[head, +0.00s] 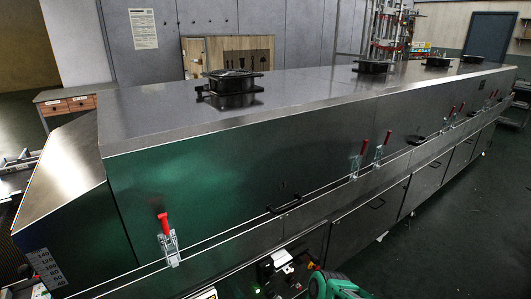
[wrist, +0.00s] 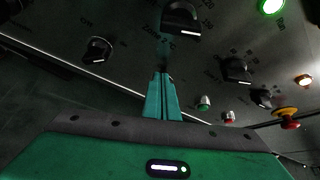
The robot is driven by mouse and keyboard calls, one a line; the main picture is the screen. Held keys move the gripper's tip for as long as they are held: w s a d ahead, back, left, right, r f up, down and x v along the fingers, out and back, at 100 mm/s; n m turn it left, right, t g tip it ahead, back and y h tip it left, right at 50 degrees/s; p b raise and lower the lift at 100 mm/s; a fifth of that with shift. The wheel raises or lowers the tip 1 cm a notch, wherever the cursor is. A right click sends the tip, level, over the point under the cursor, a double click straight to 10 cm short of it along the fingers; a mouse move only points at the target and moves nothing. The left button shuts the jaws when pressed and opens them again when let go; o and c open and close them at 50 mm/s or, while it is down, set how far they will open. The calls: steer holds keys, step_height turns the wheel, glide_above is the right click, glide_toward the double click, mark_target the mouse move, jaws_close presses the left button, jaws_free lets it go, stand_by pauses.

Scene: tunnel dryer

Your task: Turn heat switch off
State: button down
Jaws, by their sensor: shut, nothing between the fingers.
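The dryer's control panel (wrist: 135,45) fills the upper wrist view and shows dimly at the bottom of the head view (head: 265,285). It carries black rotary knobs: one at left (wrist: 97,50), a large one at top centre (wrist: 182,18), and others at right (wrist: 237,69) (wrist: 262,98). The labels are too blurred to tell which knob is the heat switch. My gripper (wrist: 163,78) has its teal fingers together and empty. In the picture its tips lie just below the top centre knob; contact cannot be told.
Beside the knobs are a green button (wrist: 203,102), a red button (wrist: 229,117), a red-and-yellow mushroom button (wrist: 286,117), a lit green lamp (wrist: 271,6) and a pale lit lamp (wrist: 303,80). The long steel dryer (head: 200,170) has red-handled clamps (head: 168,238). Open floor (head: 470,210) lies at right.

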steer(key=shift+s+r, duration=0.15)
steer(key=s+d, duration=0.2)
steer(key=s, duration=0.1)
steer(key=s+d, duration=0.1)
steer(key=shift+s, duration=0.4)
steer(key=shift+d, duration=0.15)
steer(key=w+a, duration=0.2)
steer(key=w, duration=0.3)
steer(key=shift+w+a, duration=0.25)
steer(key=shift+w, duration=0.05)
stand_by(0.5)
stand_by(0.9)
